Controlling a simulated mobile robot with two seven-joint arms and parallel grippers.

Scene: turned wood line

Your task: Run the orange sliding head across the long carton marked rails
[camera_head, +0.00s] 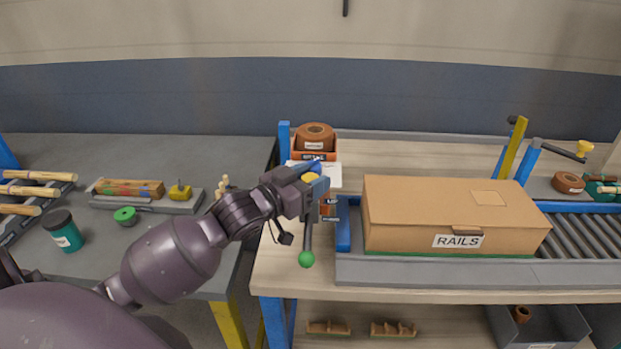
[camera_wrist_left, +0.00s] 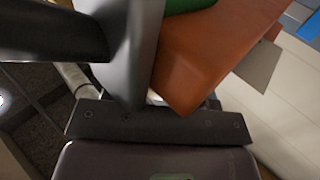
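The long carton (camera_head: 400,210) is brown, closed and marked RAILS, and lies on the grey bed of the bench. My left gripper (camera_head: 312,190) is just left of it, pointing right at the blue and orange fixture. The orange sliding head (camera_head: 326,203) is mostly hidden behind my gripper. A dark lever with a green knob (camera_head: 306,258) hangs beside it. In the left wrist view a large orange body (camera_wrist_left: 215,50) lies close against a grey finger-like part; whether it is gripped cannot be told. My right gripper is out of view.
A tape roll (camera_head: 315,136) sits in an orange holder behind my gripper. Rollers (camera_head: 590,240) run right of the carton, near yellow and blue posts (camera_head: 515,150). A grey table (camera_head: 100,235) at left holds a teal jar (camera_head: 62,231) and small tools.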

